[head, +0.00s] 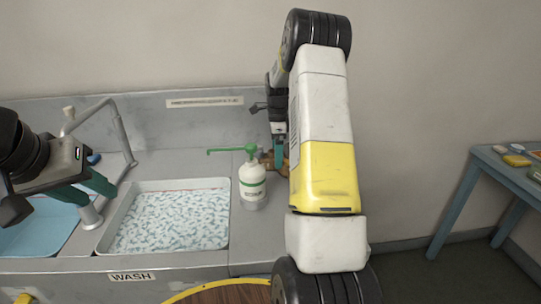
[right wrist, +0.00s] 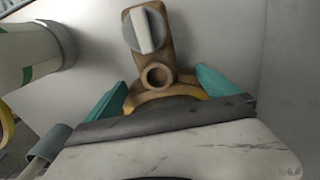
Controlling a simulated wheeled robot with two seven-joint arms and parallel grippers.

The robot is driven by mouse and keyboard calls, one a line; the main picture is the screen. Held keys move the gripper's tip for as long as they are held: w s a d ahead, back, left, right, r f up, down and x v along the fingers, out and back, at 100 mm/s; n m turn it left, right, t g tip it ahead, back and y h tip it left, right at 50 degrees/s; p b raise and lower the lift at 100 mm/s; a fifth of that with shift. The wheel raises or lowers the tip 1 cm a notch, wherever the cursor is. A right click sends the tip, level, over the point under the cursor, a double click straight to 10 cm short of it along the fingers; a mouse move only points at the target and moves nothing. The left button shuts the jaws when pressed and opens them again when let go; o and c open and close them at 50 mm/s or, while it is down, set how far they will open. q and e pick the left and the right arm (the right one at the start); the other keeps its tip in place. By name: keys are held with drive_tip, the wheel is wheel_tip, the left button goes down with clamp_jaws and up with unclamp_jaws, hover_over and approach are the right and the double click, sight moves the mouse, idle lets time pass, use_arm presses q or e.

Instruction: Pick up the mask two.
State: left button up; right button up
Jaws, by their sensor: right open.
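A brown mask (right wrist: 152,57) with a grey round valve, a small round port and a yellowish lower rim stands in the middle of the right wrist view. In the head view a little of its brown body (head: 266,159) shows beside my right arm, which hides most of it. My right gripper (right wrist: 162,95) is open, with one teal finger on each side of the mask's lower part. I cannot tell whether the fingers touch it. The right gripper (head: 279,152) is mostly hidden in the head view. My left gripper (head: 86,191) is open and empty over the sink area.
A white pump bottle (head: 252,187) with a green spout stands just left of the mask; it also shows in the right wrist view (right wrist: 38,50). A speckled basin (head: 170,220) and a tap (head: 122,138) lie further left. A blue side table (head: 512,172) stands at right.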

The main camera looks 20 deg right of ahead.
wheel_tip(320, 180, down, 2)
drive_tip(key=shift+f, duration=0.1)
clamp_jaws()
idle(0.5)
